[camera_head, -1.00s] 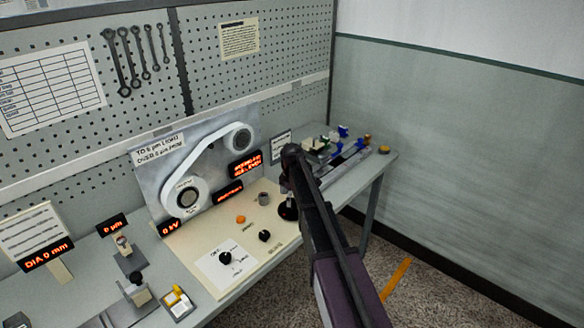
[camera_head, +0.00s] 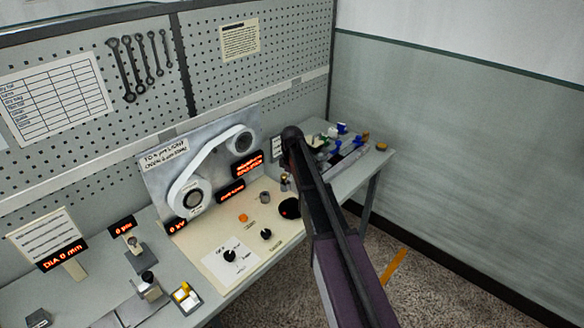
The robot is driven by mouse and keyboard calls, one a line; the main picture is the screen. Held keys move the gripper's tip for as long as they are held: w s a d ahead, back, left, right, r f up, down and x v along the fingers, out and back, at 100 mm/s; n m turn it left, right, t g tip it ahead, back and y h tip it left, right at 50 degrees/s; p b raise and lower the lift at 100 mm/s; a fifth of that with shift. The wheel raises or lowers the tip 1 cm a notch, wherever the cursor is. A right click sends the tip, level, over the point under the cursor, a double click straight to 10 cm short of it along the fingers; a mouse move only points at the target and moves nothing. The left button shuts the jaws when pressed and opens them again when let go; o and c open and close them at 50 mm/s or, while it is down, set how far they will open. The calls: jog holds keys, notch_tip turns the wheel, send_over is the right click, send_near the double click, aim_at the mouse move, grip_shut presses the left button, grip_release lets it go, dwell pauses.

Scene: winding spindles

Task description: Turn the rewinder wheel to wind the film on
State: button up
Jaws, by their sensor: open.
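The film winder panel (camera_head: 165,190) stands upright at the back of the bench, with a pale film band (camera_head: 212,168) running between a lower roller (camera_head: 194,197) and an upper roller (camera_head: 242,142). A round black wheel (camera_head: 288,208) sits on the cream deck, just left of my arm, partly covered by it. A small dark upright piece shows just above the wheel; I cannot tell what it is. My arm reaches in from the bottom right, with its far end above the deck's right side. My gripper is hidden behind the arm.
The cream deck (camera_head: 215,240) carries black knobs (camera_head: 229,255) and an orange button (camera_head: 243,218). Red displays include "0 kV" (camera_head: 176,227). Gauges stand at left, including a dial stand (camera_head: 133,250). Small parts (camera_head: 345,140) crowd the right bench end. Open floor lies right.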

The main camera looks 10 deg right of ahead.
jog(key=shift+r+p, duration=1.65)
jog(key=shift+r, duration=0.3)
jog(key=s+f+m+b, duration=0.2)
jog(key=s+m, duration=0.4)
jog(key=s, duration=0.8)
jog(key=s+f+m+b, duration=0.2)
jog(key=s+m, duration=0.4)
jog(key=s, duration=0.9)
jog(key=shift+a+f, duration=0.15)
dwell(1.6)
